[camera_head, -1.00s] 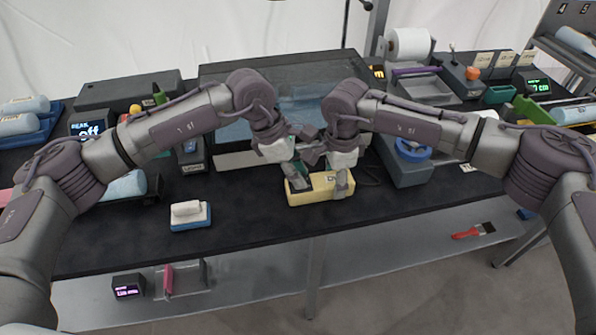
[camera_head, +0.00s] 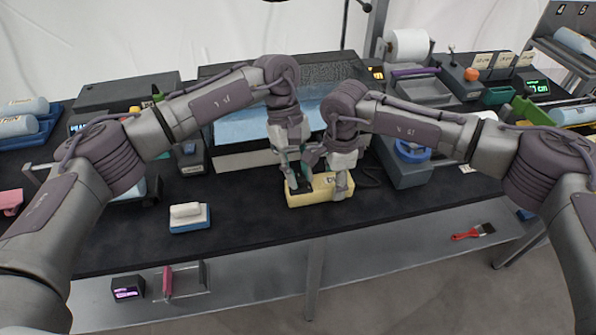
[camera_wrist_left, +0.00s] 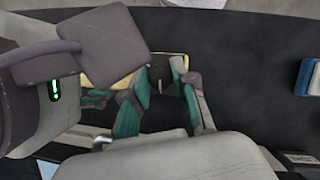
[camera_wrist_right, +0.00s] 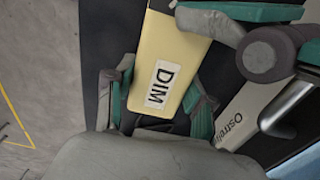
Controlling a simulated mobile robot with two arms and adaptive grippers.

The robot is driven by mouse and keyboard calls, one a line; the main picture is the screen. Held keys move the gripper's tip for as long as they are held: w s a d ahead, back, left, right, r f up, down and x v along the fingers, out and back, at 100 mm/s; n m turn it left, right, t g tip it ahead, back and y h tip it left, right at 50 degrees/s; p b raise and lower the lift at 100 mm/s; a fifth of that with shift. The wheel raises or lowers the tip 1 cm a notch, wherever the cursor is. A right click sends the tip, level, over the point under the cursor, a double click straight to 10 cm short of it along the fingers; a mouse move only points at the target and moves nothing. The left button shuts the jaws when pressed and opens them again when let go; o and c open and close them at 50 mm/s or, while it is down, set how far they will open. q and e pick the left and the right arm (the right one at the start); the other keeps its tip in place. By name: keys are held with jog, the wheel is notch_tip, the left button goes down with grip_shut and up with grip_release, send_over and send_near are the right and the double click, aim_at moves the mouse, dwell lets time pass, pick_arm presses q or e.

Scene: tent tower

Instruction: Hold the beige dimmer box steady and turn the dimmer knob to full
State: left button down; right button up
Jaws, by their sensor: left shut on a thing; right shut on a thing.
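The beige dimmer box (camera_head: 320,199) lies on the dark tabletop near its front edge, and its DIM label shows in the right wrist view (camera_wrist_right: 162,84). My right gripper (camera_head: 341,188) is shut across the box's right end, a finger on each side, beside the label. My left gripper (camera_head: 299,187) points down over the box's left part, its fingers closed on what appears to be the dimmer knob. The knob itself is mostly hidden by the fingers, so its setting cannot be read. In the left wrist view the box (camera_wrist_left: 168,65) shows only partly behind my left gripper.
A glass-fronted case (camera_head: 240,128) stands just behind the box. A grey block with a blue ring (camera_head: 411,151) is to the right. A blue-and-white block (camera_head: 188,217) lies to the left on otherwise clear tabletop. A red brush (camera_head: 473,232) lies on the lower shelf.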

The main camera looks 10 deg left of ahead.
pick_arm(q)
jog(key=m+y, duration=0.1)
jog(key=m, duration=0.2)
jog(key=m+y, duration=0.1)
jog(key=m, duration=0.2)
jog(key=shift+w+d+m+g, duration=0.1)
jog(key=shift+d+m+g, duration=0.05)
jog(key=shift+m+g, duration=0.2)
jog(key=shift+y, duration=0.3)
jog(key=c, duration=0.9)
grip_release()
jog(key=v, duration=1.2)
jog(key=shift+w, duration=0.1)
